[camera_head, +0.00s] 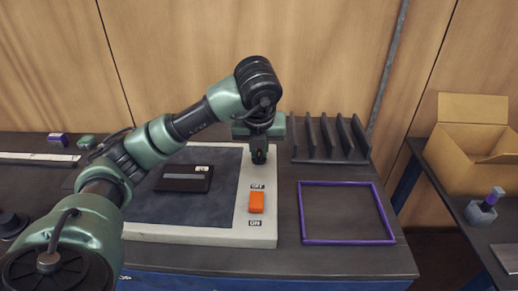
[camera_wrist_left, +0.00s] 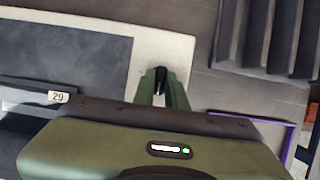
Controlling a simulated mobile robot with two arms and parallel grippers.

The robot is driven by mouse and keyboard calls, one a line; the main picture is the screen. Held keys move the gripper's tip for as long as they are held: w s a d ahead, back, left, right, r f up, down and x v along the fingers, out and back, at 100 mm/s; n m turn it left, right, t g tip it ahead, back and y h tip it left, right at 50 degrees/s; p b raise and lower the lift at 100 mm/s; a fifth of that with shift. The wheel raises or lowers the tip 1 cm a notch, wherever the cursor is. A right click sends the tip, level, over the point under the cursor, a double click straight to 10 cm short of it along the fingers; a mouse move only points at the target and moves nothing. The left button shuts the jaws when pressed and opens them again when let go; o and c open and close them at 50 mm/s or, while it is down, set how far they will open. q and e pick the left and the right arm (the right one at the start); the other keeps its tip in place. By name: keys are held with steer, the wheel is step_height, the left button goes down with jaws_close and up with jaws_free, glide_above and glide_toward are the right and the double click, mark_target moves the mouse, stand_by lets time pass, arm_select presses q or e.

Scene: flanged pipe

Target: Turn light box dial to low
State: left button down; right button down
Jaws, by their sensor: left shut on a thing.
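The light box (camera_head: 262,232) is a flat white slab with a dark grey panel, lying on the workbench. It also shows in the left wrist view (camera_wrist_left: 180,48). An orange switch (camera_head: 256,202) sits on its right margin between OFF and ON labels. My left gripper (camera_head: 259,155) points down over the upper right margin. It is shut on the small black dial (camera_head: 259,157), which also shows between the fingers in the left wrist view (camera_wrist_left: 160,80). The fingers mostly hide the dial, and its setting cannot be read. My right gripper is not in view.
A black case (camera_head: 184,179) lies on the panel. A dark slotted rack (camera_head: 330,140) stands right of the gripper, with a purple frame (camera_head: 345,241) in front of it. A cardboard box (camera_head: 468,160) stands on the right-hand bench.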

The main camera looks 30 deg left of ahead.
arm_select(q)
steer(key=shift+r, duration=0.1)
steer(key=c, duration=1.4)
jaws_free()
steer(key=shift+c, duration=0.2)
steer(key=p+v, duration=0.1)
steer(key=v, duration=0.6)
steer(key=shift+r, duration=0.3)
steer(key=shift+s+d, duration=0.1)
